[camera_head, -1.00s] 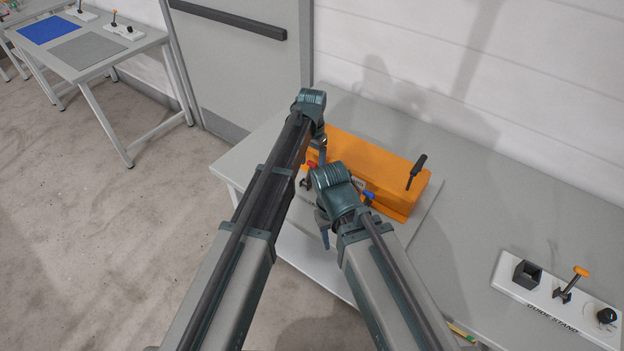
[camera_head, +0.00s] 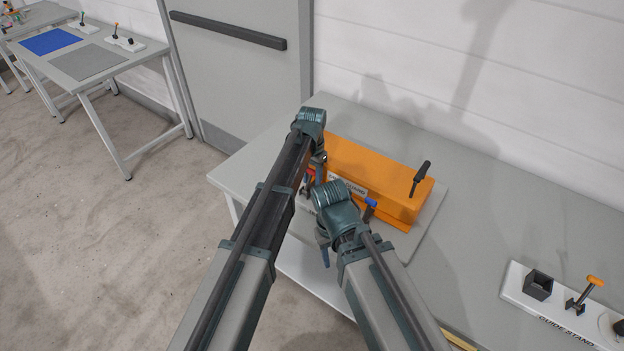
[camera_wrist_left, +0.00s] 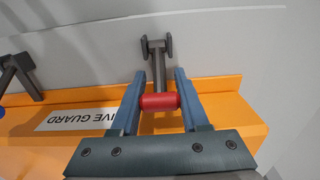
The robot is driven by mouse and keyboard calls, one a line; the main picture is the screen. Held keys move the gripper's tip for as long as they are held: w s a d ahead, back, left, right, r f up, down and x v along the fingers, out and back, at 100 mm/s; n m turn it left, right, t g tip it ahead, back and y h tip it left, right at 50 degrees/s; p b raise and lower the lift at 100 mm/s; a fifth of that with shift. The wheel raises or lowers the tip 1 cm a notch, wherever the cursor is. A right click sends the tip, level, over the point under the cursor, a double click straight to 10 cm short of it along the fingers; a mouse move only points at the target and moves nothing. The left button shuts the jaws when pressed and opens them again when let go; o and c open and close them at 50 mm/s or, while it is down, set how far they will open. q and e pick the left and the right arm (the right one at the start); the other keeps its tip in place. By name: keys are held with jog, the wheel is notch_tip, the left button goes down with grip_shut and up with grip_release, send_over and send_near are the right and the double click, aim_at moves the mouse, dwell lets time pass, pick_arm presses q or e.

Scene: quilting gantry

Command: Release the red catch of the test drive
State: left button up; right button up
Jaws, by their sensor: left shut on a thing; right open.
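The red catch (camera_wrist_left: 160,101) has a red grip on a dark stem that ends in a small fork. My left gripper (camera_wrist_left: 159,88) is shut on the red grip, one finger on each side. The catch is at the edge of the orange drive guard (camera_wrist_left: 205,100). In the head view the guard (camera_head: 375,175) lies on a grey plate, and my left arm mostly hides the red catch (camera_head: 311,172). My right gripper (camera_head: 323,250) is open and empty, low in front of the guard; its fingers are partly hidden by its wrist.
A blue-tipped catch (camera_head: 370,204) sits on the guard's front, close to my right wrist. A black handle (camera_head: 421,176) stands up at the guard's right end. A guide stand (camera_head: 550,308) is on the bench at right. The bench between is clear.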

aim_at(308, 183)
pick_arm(q)
grip_shut()
dwell(0.4)
jog(key=shift+s, duration=0.1)
dwell(0.5)
jog(key=shift+s+a+r+t+h, duration=0.3)
jog(key=shift+s+t+h, duration=0.25)
jog(key=shift+t, duration=0.35)
jog(key=shift+s+a+t+h+b, duration=0.2)
jog(key=shift+t+h+b, duration=0.1)
jog(key=shift+t+h, duration=0.2)
jog(key=shift+s+a+t+h+b, duration=0.1)
jog(key=shift+s+t+h+b, duration=0.05)
jog(key=shift+t+h+b, duration=0.3)
jog(key=shift+s+t, duration=0.15)
jog(key=shift+t, duration=0.3)
jog(key=t+h+b, duration=0.1)
jog(key=t+b, duration=0.1)
jog(key=b, duration=0.1)
jog(key=s+a+t+h+b, duration=0.1)
jog(key=h+b, duration=0.1)
jog(key=b, duration=0.1)
jog(key=shift+r+t, duration=0.15)
jog(key=shift+t, duration=0.25)
jog(key=shift+s+a+r+t+h+b, duration=0.2)
jog(key=shift+t+h+b, duration=0.4)
jog(key=shift+b, duration=0.55)
